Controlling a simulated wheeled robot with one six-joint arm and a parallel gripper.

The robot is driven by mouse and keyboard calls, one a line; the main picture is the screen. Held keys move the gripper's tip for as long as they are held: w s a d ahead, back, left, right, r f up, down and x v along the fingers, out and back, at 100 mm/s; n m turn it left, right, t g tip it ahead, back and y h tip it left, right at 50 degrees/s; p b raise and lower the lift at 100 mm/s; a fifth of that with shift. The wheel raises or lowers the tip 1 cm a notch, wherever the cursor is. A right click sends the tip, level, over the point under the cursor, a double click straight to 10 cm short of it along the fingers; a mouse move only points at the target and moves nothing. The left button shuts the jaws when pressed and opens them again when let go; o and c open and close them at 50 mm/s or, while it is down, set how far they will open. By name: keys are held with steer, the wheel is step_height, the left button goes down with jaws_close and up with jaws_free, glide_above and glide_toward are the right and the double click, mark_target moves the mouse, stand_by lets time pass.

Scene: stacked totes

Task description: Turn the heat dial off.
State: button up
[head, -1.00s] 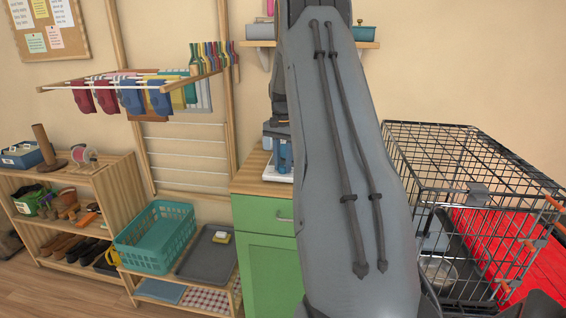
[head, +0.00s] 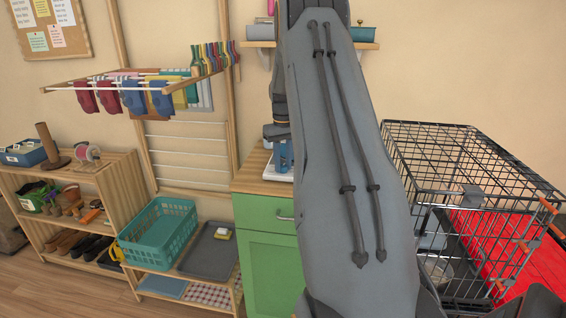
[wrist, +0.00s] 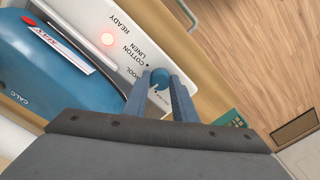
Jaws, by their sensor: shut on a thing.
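The heat dial (wrist: 160,77) is a small round blue knob on a white panel (wrist: 135,35) with the words READY, COTTON, LINEN and a partly covered WOOL. My gripper (wrist: 158,84) is shut on the dial, one finger on each side of it. The dial's pointer and setting cannot be made out. A red lamp (wrist: 107,38) glows beside READY. A blue steam iron (wrist: 45,80) marked CALC and MAX lies to the left in the wrist view. In the head view my own arm hides the gripper and dial; a bit of blue (head: 284,155) shows beside it.
The iron station stands on a wooden-topped green cabinet (head: 268,262). A black wire crate (head: 470,160) is on the right. A low bench on the left holds a teal basket (head: 158,235) and a grey tray (head: 208,255). Wooden floor (wrist: 250,50) lies beyond the cabinet edge.

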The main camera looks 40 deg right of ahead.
steer(key=n, duration=0.4)
steer(key=shift+n+p, duration=0.3)
steer(key=shift+p, duration=0.1)
steer(key=n+p, duration=0.1)
steer(key=n, duration=0.9)
steer(key=n+p, duration=0.1)
steer(key=n, duration=0.3)
steer(key=shift+n, duration=0.4)
steer(key=o, duration=1.1)
steer(key=shift+c, duration=0.2)
